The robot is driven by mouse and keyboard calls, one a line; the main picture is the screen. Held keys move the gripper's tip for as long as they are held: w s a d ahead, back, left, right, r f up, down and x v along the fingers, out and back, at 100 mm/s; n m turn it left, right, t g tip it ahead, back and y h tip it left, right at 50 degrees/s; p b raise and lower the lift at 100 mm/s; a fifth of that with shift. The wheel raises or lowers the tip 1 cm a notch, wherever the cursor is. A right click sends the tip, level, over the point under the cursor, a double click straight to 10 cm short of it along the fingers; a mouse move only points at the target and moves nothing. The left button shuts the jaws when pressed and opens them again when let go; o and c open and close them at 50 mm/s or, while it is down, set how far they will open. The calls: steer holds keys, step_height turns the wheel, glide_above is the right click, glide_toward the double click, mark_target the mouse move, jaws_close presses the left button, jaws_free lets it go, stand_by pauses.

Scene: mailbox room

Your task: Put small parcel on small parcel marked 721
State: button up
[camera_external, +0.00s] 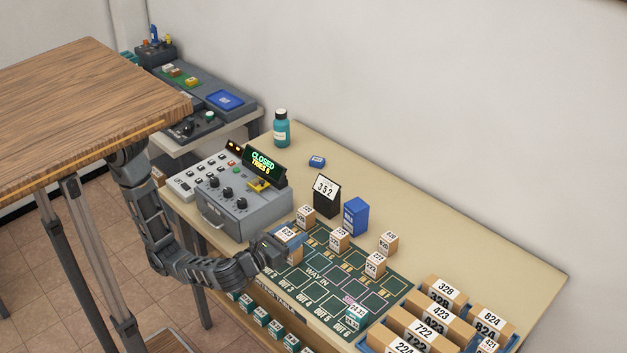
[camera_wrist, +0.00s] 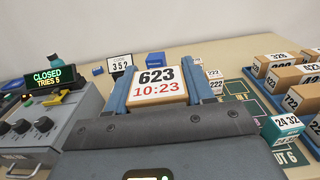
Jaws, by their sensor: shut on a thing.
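My gripper (camera_external: 276,246) is shut on a small cardboard parcel (camera_wrist: 157,85), whose white label reads 623 and 10:23 in the wrist view. The parcel sits between the two blue fingers; in the external view the held parcel (camera_external: 288,231) is partly covered by the gripper, over the left part of the green mat (camera_external: 330,277). Other small parcels stand upright near the mat: one behind the gripper (camera_external: 306,215), one mid-mat (camera_external: 340,239), one nearer the front (camera_external: 375,264) and one at the right edge (camera_external: 388,242). I cannot read 721 on any label.
A grey control box (camera_external: 229,207) with a CLOSED display (camera_external: 264,162) stands left of the gripper. A black 352 sign (camera_external: 327,192) and blue box (camera_external: 356,216) stand behind. Larger parcels (camera_external: 421,330) fill trays at right. A teal parcel (camera_external: 355,314) sits on the front mat.

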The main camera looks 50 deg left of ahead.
steer(key=shift+s+a+r, duration=0.1)
steer(key=shift+a+r, duration=0.25)
steer(key=shift+a, duration=0.6)
steer(key=w+a+f, duration=0.2)
steer(key=w, duration=0.1)
steer(key=w+a+f, duration=0.2)
steer(key=w, duration=0.1)
steer(key=w+a+f, duration=0.2)
steer(key=w, duration=0.1)
steer(key=shift+w+f, duration=0.2)
steer(key=shift+f, duration=0.15)
steer(key=shift+w+a+f, duration=0.1)
steer(key=shift+a+f, duration=0.05)
steer(key=shift+f, duration=1.95)
steer(key=o, duration=1.1)
steer(key=shift+f, duration=0.1)
